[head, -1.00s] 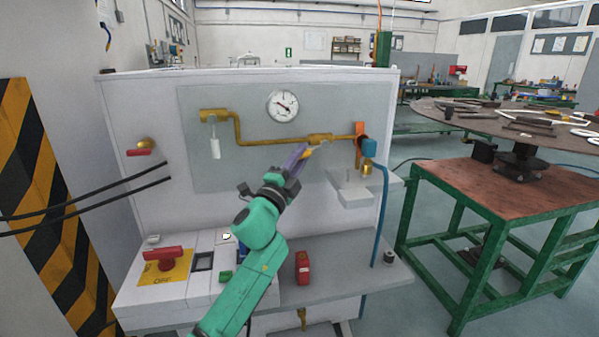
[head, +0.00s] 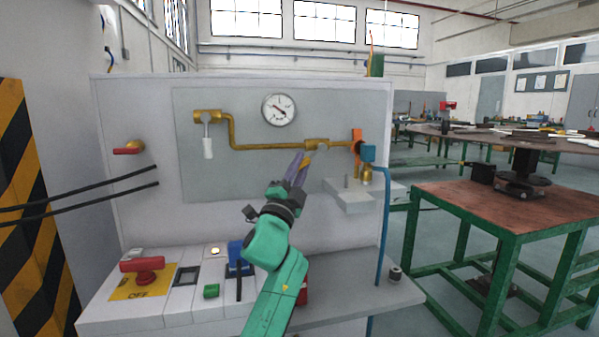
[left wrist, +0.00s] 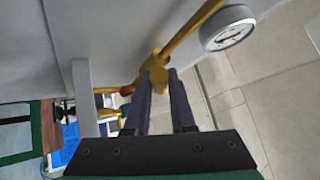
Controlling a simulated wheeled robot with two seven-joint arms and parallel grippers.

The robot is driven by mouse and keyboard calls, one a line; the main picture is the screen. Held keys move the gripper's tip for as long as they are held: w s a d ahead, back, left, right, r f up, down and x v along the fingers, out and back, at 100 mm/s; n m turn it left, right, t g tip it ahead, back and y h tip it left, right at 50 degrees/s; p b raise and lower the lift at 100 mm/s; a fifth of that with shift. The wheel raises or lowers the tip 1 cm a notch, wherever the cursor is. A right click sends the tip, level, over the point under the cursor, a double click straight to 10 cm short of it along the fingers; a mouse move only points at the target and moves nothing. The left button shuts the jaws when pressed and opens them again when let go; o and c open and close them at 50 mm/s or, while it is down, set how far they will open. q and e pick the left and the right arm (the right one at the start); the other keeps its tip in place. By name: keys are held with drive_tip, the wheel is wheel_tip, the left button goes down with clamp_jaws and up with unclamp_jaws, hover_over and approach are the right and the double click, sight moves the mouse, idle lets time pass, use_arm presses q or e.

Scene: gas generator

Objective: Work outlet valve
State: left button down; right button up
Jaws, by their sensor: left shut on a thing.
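A brass pipe (head: 270,147) runs across the grey panel of the white cabinet, below a round gauge (head: 280,109). A brass valve (head: 316,144) sits on the pipe right of the gauge. My left gripper (head: 302,163) reaches up to it from below. In the left wrist view my left gripper (left wrist: 160,88) is shut on a small brass piece (left wrist: 158,74) at the valve, between its dark fingertips. The fingers hide part of that piece. An orange lever (head: 357,137) stands at the pipe's right end beside a blue connector (head: 368,153). My right gripper is not in view.
A white-handled valve (head: 208,148) hangs at the pipe's left end. A small grey shelf (head: 350,198) juts out just right of my gripper. The console below carries a red switch (head: 143,268) and a green button (head: 211,291). A green-legged table (head: 470,212) stands right.

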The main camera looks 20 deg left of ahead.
use_arm(q)
drive_tip(key=shift+r, duration=0.15)
drive_tip(key=c, duration=0.9)
unclamp_jaws()
drive_tip(key=shift+o, duration=0.7)
drive_tip(key=shift+w, duration=0.1)
drive_tip(key=shift+f, duration=0.2)
